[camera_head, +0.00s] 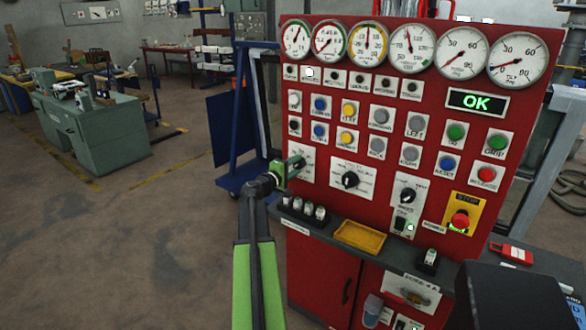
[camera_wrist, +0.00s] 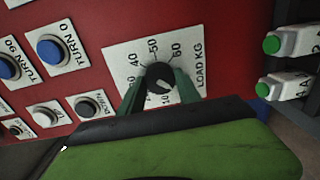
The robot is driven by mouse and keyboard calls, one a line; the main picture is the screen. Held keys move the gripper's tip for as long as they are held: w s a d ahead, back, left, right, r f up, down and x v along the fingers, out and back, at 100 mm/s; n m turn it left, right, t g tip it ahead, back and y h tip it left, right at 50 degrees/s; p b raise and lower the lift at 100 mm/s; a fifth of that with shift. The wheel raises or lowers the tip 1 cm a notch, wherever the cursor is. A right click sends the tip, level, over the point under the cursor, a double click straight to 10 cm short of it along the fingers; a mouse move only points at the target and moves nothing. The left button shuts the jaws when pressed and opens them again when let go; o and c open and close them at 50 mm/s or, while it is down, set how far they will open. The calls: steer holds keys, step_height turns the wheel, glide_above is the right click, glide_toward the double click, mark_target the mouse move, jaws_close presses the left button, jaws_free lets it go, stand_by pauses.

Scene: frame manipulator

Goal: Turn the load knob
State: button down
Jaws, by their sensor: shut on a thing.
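The load knob (camera_wrist: 160,77) is a round black knob with a light pointer line, on a white plate (camera_wrist: 118,62) marked LOAD KG with a number scale. In the wrist view its pointer is toward the lower right. My gripper (camera_wrist: 160,92) has its two green fingers on either side of the knob and is shut on it. In the head view my gripper (camera_head: 287,168) reaches the lower left of the red panel (camera_head: 330,205). There it covers the knob and most of the load plate (camera_head: 303,154).
Other knobs (camera_head: 351,180) (camera_head: 407,195), several buttons and a red stop button (camera_head: 460,220) sit right of my gripper. A grey ledge (camera_head: 330,228) with a yellow tray (camera_head: 359,236) juts out below. The display (camera_head: 477,102) reads OK.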

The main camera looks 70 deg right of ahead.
steer(key=shift+d+r, duration=0.1)
steer(key=c, duration=0.8)
jaws_free()
steer(key=shift+c, duration=0.2)
steer(key=v, duration=1.7)
steer(key=shift+a+p, duration=0.25)
steer(key=shift+p, duration=0.1)
